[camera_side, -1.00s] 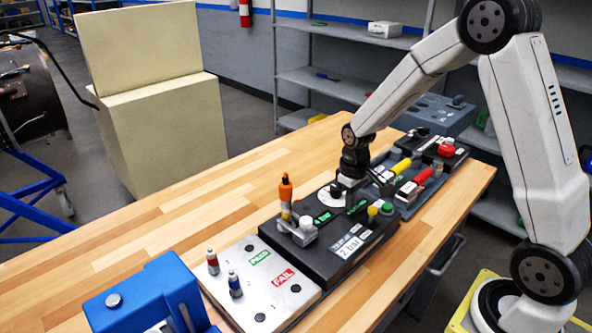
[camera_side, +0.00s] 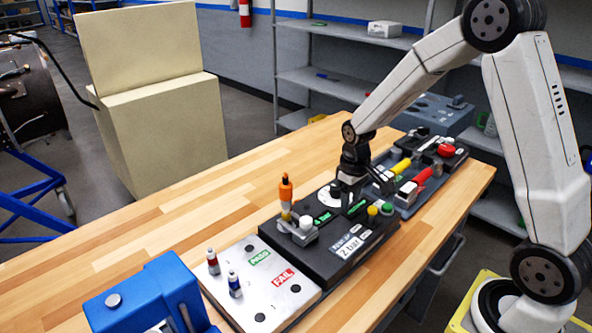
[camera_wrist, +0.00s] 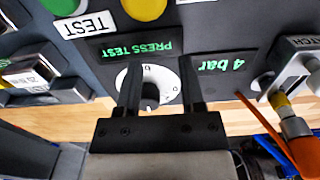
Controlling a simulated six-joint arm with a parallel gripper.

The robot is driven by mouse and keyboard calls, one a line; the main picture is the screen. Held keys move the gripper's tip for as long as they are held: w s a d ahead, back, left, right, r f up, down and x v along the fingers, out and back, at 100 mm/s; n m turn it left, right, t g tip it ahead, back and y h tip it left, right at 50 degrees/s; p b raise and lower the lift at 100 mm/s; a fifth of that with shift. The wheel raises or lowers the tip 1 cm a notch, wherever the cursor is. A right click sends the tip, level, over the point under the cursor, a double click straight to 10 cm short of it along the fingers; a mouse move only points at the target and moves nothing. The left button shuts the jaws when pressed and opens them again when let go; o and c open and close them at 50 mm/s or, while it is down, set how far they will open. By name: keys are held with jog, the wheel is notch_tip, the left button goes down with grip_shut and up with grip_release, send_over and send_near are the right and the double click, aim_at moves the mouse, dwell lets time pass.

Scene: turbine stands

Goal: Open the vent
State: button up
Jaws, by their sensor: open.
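No part in view is clearly labelled as a vent. A dark test box (camera_side: 318,255) lies on the bench, with a white dial (camera_wrist: 155,78) on its top. The dial has a dark pointer and small marks, and it also shows in the side view (camera_side: 327,197). Beside it in the wrist view are green displays reading "PRESS TEST" (camera_wrist: 137,48) and "4 bar" (camera_wrist: 225,63). My gripper (camera_wrist: 162,66) is open and empty, its fingers on either side of the dial in the picture. In the side view it hangs close over the box (camera_side: 350,203). Contact cannot be told.
Yellow (camera_side: 372,211) and green (camera_side: 387,208) buttons are on the box. A PASS/FAIL tray (camera_side: 258,300) lies in front; a tool tray (camera_side: 408,208) lies behind.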

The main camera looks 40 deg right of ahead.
notch_tip(320, 180, up, 6)
jog(key=shift+r, duration=0.2)
dwell(0.8)
jog(key=shift+a, duration=0.1)
jog(key=s+a+f+t, duration=0.2)
jog(key=s+a+f, duration=0.1)
jog(key=s+a, duration=0.5)
jog(key=s, duration=0.3)
jog(key=shift+s+a+t, duration=0.15)
jog(key=shift+a+t, duration=0.15)
jog(key=shift+a, duration=0.1)
